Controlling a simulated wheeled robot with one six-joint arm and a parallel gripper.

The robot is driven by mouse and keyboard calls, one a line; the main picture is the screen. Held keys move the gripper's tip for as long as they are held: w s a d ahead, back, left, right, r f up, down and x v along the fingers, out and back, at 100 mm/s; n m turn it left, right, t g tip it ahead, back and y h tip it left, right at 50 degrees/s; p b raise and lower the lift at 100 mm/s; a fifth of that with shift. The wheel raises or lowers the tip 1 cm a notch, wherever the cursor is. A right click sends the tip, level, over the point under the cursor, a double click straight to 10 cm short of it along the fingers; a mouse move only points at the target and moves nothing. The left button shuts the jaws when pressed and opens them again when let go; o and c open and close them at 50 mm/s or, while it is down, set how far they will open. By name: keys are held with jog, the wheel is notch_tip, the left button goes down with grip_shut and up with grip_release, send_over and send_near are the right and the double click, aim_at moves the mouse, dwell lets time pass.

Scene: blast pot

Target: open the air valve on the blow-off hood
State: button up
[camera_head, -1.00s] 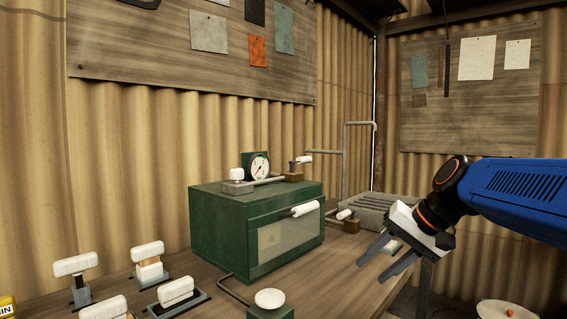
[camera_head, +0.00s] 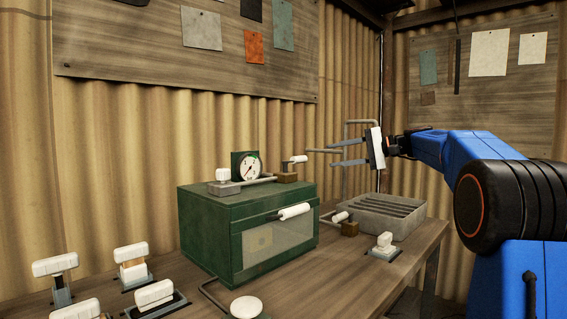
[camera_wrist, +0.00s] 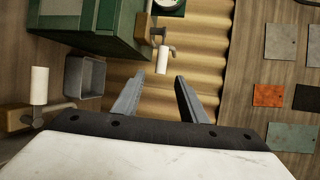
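No hood is marked. A valve with a white handle (camera_head: 298,159) and a brass-coloured body (camera_head: 286,177) sits on top of the green box (camera_head: 210,212). In the wrist view its white handle (camera_wrist: 162,58) shows just beyond the gap between my fingertips. A second valve with a white handle (camera_head: 340,217) and brass body (camera_head: 350,229) is lower, beside the slatted grey tray (camera_head: 395,226); I cannot tell which belongs to the hood. My gripper (camera_head: 329,156) is open and empty, its fingers pointing left towards the upper valve, apparently short of it.
A pressure gauge (camera_head: 249,168) stands on the green box. Bent grey pipes (camera_head: 345,160) rise behind my fingers. Several white-handled fittings (camera_head: 132,252) stand at the table's left, and another (camera_head: 384,243) at the right. A round white knob (camera_head: 246,307) is in front.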

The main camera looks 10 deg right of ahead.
aim_at(290, 161)
jog(key=x, duration=1.7)
jog(key=shift+w+a+r, duration=0.1)
jog(key=shift+w+a, duration=0.05)
jog(key=shift+w, duration=0.1)
grip_shut()
